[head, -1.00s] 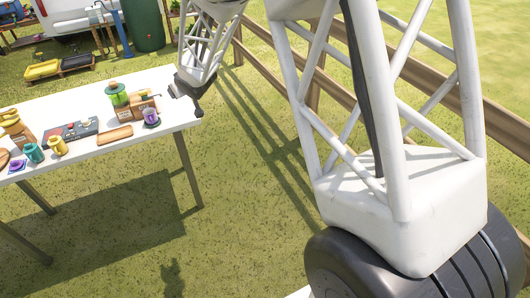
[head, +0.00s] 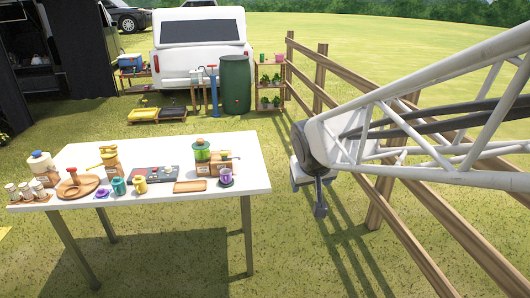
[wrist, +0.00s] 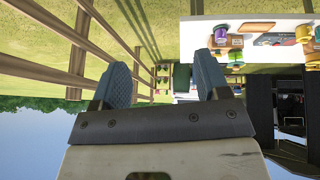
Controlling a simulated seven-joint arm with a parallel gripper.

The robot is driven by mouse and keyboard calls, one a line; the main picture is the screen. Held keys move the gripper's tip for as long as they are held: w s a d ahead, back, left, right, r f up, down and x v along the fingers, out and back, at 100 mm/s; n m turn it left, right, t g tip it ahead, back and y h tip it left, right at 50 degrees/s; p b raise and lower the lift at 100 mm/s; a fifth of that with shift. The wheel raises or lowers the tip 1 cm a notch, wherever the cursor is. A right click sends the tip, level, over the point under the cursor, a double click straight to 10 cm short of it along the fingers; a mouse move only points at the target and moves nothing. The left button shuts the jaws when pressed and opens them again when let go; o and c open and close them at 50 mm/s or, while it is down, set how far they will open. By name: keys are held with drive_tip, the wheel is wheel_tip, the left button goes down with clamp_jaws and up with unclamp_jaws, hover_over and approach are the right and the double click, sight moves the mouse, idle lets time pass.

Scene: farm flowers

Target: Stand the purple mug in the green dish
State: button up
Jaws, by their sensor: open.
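The purple mug (head: 226,175) stands on a small dark base at the right end of the white table (head: 256,185). I cannot pick out a green dish for certain. A small purple dish (head: 101,194) lies near the table's front edge, left of the teal mug (head: 119,186) and yellow mug (head: 140,185). My gripper (head: 320,208) hangs over the grass, right of the table and apart from the mug. In the wrist view my gripper (wrist: 164,80) has its two fingers wide apart with nothing between them. The table shows upside down at that view's upper right.
A dark panel (head: 153,174) is mid-table. A wooden fence (head: 375,165) runs close beside my arm. The table's back right corner is clear.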

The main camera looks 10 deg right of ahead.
drive_tip(key=s+g+y, duration=0.1)
drive_tip(key=s+g, duration=0.2)
drive_tip(key=s, duration=1.6)
drive_tip(key=shift+s+a+m, duration=0.25)
drive_tip(key=shift+a+m, duration=0.05)
drive_tip(key=shift+a, duration=0.15)
drive_tip(key=shift+f, duration=0.1)
